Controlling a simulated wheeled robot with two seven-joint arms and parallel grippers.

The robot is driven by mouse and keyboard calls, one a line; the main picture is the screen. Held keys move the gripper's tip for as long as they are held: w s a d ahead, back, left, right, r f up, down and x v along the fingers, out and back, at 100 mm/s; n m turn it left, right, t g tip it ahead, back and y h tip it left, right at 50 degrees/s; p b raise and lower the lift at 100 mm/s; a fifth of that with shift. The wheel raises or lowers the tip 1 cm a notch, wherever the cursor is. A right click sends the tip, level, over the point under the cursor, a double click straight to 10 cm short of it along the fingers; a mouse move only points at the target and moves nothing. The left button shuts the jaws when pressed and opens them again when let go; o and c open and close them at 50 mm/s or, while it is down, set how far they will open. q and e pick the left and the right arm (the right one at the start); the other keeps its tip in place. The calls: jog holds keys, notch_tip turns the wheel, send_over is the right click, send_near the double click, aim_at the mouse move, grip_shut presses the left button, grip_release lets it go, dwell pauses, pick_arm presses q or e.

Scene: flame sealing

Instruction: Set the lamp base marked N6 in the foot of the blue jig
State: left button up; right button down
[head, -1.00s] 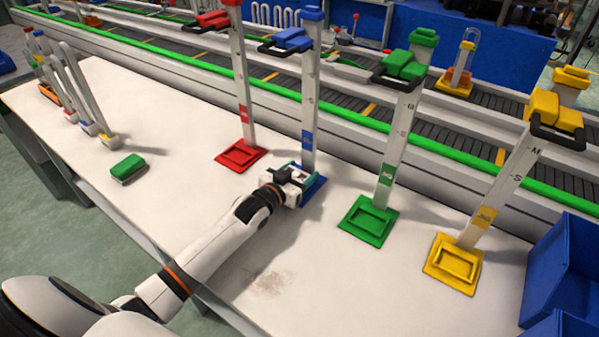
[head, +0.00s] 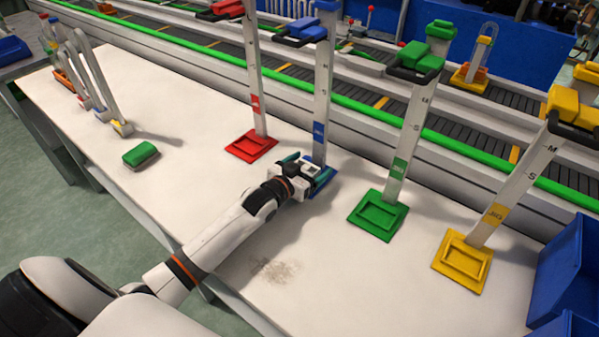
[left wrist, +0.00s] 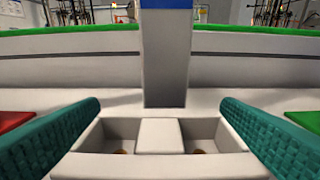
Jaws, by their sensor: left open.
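The blue jig (head: 322,95) stands upright on the white table, with its post and blue label showing; it also shows in the left wrist view (left wrist: 165,60). My left gripper (head: 308,172) is low at its foot and hides most of the blue plate. No N6 mark is readable, and the foot under the base is hidden. My right gripper is out of view.
A red jig (head: 252,145) stands left of the blue one; a green jig (head: 377,212) and a yellow jig (head: 462,262) stand right. A green block (head: 141,154) and several bent tubes (head: 98,80) are at the left. Blue bins (head: 570,265) are at the right.

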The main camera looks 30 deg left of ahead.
pick_arm(q)
jog(key=v, duration=1.1)
jog(key=shift+s, duration=0.25)
